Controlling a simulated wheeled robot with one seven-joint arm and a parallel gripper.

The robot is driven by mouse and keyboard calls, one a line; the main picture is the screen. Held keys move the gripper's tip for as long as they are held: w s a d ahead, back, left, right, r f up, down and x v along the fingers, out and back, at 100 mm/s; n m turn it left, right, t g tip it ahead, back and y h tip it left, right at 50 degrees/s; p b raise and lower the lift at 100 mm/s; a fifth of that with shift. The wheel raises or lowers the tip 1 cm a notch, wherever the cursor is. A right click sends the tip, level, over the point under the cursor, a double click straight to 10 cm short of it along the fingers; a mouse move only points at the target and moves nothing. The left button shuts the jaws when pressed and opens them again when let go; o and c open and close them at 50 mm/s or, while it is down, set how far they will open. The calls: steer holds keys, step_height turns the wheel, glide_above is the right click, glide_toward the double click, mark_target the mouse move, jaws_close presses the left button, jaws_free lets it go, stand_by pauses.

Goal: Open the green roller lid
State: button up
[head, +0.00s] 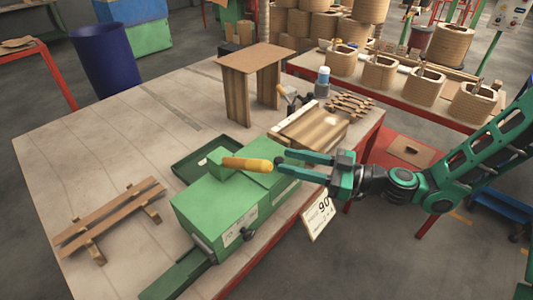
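A green machine (222,208) stands near the front edge of the worktable. Its green upper cover (268,178), which looks like the roller lid, appears to be down. An orange-yellow handle (247,164) lies across the top, next to a raised green block (221,159). My gripper (279,163) comes in from the right, with its two fingers pointing left. The fingers are apart, with a visible gap and nothing between them. Their tips are close to the right end of the handle; I cannot tell whether they touch it.
The worktable (95,140) has free room at the left and back. A wooden slat rack (108,218) lies at the left. A small wooden stand (254,80) and a wooden-topped piece (312,128) are behind the machine. A sign (319,215) hangs at the front edge.

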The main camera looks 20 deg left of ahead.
mark_target(265, 156)
steer(key=a, duration=0.7)
steer(key=shift+s+a, duration=0.1)
steer(key=shift+a, duration=0.25)
jaws_close()
